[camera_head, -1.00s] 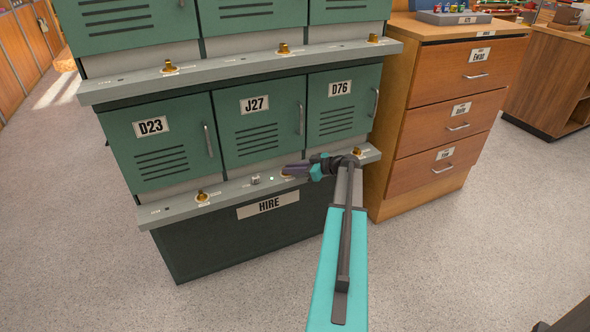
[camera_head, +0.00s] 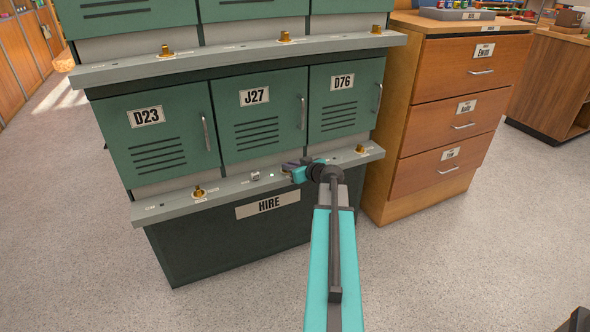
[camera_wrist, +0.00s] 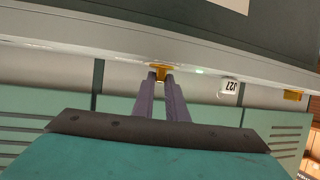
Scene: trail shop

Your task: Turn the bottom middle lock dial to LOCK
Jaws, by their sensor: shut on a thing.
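The bottom locker row has three green doors marked D23, J27 (camera_head: 262,125) and D76. The bottom middle dial is a brass knob (camera_wrist: 160,69) on the grey ledge below the J27 door. My gripper (camera_wrist: 160,78) has its two purple fingers shut on this knob in the wrist view, which looks upside down. In the head view my gripper (camera_head: 288,168) is at the ledge and hides the knob. A small lit green light (camera_wrist: 199,71) and a white J27 block (camera_wrist: 229,87) sit beside it. The dial's LOCK marking is not readable.
A brass dial (camera_head: 198,191) sits below D23 and another (camera_head: 360,149) below D76. The upper ledge (camera_head: 230,58) with more dials runs above. A wooden drawer cabinet (camera_head: 445,120) stands close on the right. The floor in front is clear.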

